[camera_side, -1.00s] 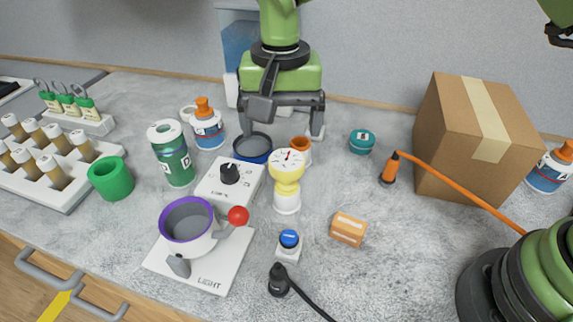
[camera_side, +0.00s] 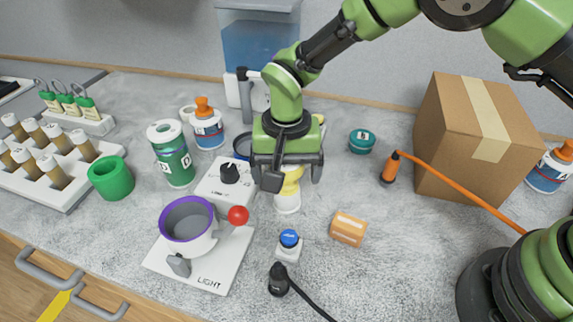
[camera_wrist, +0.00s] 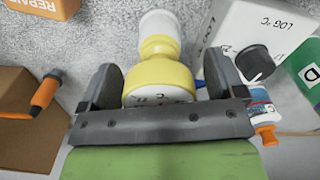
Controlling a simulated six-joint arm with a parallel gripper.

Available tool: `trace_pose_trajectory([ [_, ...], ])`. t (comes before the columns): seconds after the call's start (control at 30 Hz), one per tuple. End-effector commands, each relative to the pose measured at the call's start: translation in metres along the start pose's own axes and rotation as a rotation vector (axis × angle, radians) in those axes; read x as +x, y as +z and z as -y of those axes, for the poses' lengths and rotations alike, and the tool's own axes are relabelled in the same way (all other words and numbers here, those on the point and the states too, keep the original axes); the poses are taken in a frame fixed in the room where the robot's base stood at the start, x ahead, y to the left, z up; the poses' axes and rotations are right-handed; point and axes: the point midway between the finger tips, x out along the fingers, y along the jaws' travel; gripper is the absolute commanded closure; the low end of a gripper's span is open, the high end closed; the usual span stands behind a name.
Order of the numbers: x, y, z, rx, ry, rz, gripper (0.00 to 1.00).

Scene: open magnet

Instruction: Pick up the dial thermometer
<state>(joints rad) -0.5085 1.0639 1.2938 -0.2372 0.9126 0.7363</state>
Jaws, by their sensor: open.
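The dial thermometer (camera_side: 287,201) is yellow with a white round dial and a white cylindrical base, standing on the counter. In the side view its upper part is mostly hidden behind my gripper (camera_side: 287,178). In the wrist view the thermometer (camera_wrist: 160,72) lies between the two dark fingers of my gripper (camera_wrist: 158,88), with its dial partly hidden by the gripper's front bar. The fingers are apart, one on each side of the yellow body. I cannot tell whether either finger touches it.
A white box with a black knob (camera_side: 229,173) stands close left of the thermometer. A white plate carries a purple-rimmed pot (camera_side: 187,223) and a red ball (camera_side: 238,215). A cardboard box (camera_side: 465,135) is at right.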

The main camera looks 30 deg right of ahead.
Motion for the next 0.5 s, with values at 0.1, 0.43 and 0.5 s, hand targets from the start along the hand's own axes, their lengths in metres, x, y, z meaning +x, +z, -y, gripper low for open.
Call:
trace_pose_trajectory([
  [0.1,-0.0003,0.0000,0.0001,0.000,0.000,0.000,0.30],
  [0.43,-0.0008,-0.0001,0.0002,0.000,0.000,-0.001,0.69],
  [0.5,-0.0013,-0.0001,0.0002,0.000,-0.001,-0.001,0.69],
])
